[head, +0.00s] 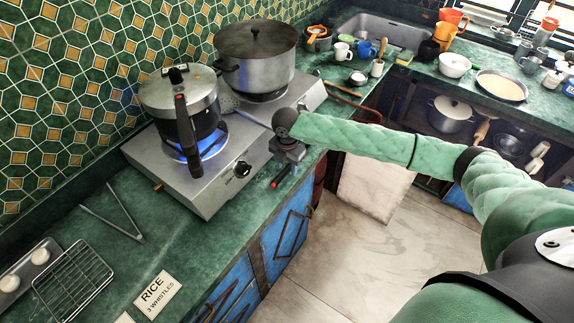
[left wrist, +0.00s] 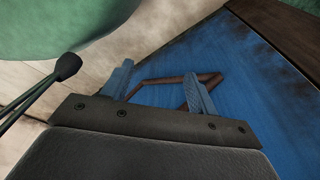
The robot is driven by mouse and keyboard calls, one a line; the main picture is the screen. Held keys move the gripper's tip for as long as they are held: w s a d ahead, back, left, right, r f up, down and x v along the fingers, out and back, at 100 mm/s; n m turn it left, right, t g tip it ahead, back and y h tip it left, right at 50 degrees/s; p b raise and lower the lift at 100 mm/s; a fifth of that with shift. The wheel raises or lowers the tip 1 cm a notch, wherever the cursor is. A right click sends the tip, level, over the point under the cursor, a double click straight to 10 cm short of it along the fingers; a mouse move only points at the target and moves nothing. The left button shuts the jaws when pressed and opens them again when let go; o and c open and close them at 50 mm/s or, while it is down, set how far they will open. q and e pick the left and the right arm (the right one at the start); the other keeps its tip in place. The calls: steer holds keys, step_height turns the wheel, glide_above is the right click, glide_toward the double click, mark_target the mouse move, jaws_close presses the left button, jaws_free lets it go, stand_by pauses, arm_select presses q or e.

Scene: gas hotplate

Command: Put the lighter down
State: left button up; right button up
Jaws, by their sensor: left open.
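The lighter (head: 281,177), a thin dark stick with a red end, shows at the front right of the hotplate, close to the counter's edge. My right gripper (head: 291,160) points down there, its fingertips around the lighter; the fingers are small and partly hidden. I cannot tell whether the lighter touches the counter. My left gripper (left wrist: 158,88) shows in the left wrist view, open and empty, in front of a blue cabinet door (left wrist: 255,110) with a brown handle. It is out of the head view.
The hotplate (head: 210,198) has a blue flame under the pressure cooker (head: 180,95); a large lidded pot (head: 256,60) stands on the back burner. Tongs (head: 118,217), a wire rack (head: 72,280) and a RICE card (head: 151,295) lie on the counter. Green counter between them is clear.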

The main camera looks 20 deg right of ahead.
steer(key=shift+r+p, duration=0.4)
steer(key=shift+r, duration=0.15)
step_height(320, 180, up, 5)
steer(key=p, duration=0.4)
steer(key=shift+f, duration=0.15)
steer(key=shift+r+p, duration=0.8)
steer(key=shift+r, duration=0.05)
arm_select(q)
steer(key=s+a+r+p, duration=0.1)
steer(key=s, duration=0.6)
steer(key=s+a+r+g+p, duration=0.1)
steer(key=s+p, duration=0.1)
steer(key=s, duration=0.5)
steer(key=shift+s+a+r, duration=0.25)
steer(key=shift+a, duration=0.1)
arm_select(e)
step_height(320, 180, up, 5)
steer(key=shift+f, duration=0.15)
arm_select(q)
steer(key=shift+d, duration=0.1)
